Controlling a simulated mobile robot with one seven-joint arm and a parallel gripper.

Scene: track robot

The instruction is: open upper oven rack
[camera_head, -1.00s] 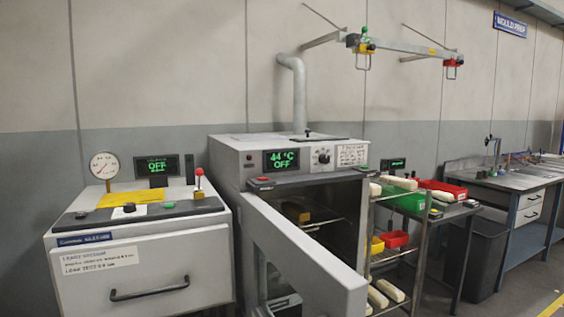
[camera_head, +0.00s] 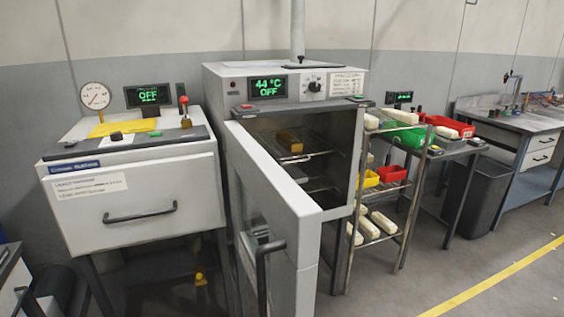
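The grey oven (camera_head: 223,77) stands in the middle of the head view, its display reading 44 °C and OFF. Its door (camera_head: 286,186) is swung open toward me, with a dark handle (camera_head: 264,262) on its face. Inside, the upper oven rack (camera_head: 315,154) is a wire shelf with a brown-yellow block (camera_head: 290,141) on it. Its front edge shows near the opening. A lower rack (camera_head: 318,187) lies beneath, with a dark item on it, partly hidden by the door. My gripper is not in view.
A cabinet with a drawer handle (camera_head: 140,215) stands left of the oven. On the right, a wire shelf cart (camera_head: 408,199) holds pale blocks and red, yellow and green bins. A dark waste bin (camera_head: 476,198) stands farther right. Floor (camera_head: 432,265) is clear at the lower right.

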